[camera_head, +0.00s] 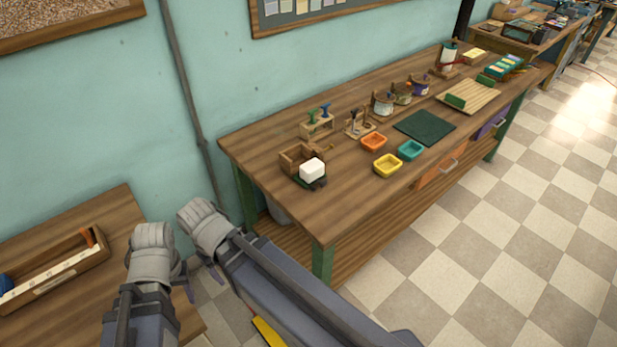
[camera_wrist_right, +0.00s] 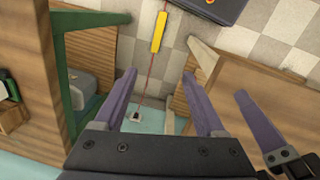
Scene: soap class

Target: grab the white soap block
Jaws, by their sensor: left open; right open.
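The white soap block (camera_head: 312,168) is a rounded white cube on the workbench, near its left end. It sits beside a small open wooden box, over something dark green that it partly covers. My left gripper (camera_head: 187,285) hangs between the two tables, near the smaller table's edge, well away from the block; its finger also shows in the right wrist view (camera_wrist_right: 256,125). My right gripper (camera_head: 217,278) hangs just right of it, below the workbench's left end. In the right wrist view its two purple fingers (camera_wrist_right: 160,105) are apart with nothing between them. The soap is not clear in that view.
The workbench (camera_head: 270,150) carries orange (camera_head: 374,142), yellow (camera_head: 387,166) and teal (camera_head: 410,150) trays right of the soap, and a dark green mat (camera_head: 424,128). Its green leg (camera_head: 322,266) stands near my right arm. A smaller table (camera_head: 110,220) with a wooden toolbox (camera_head: 55,268) is at left.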

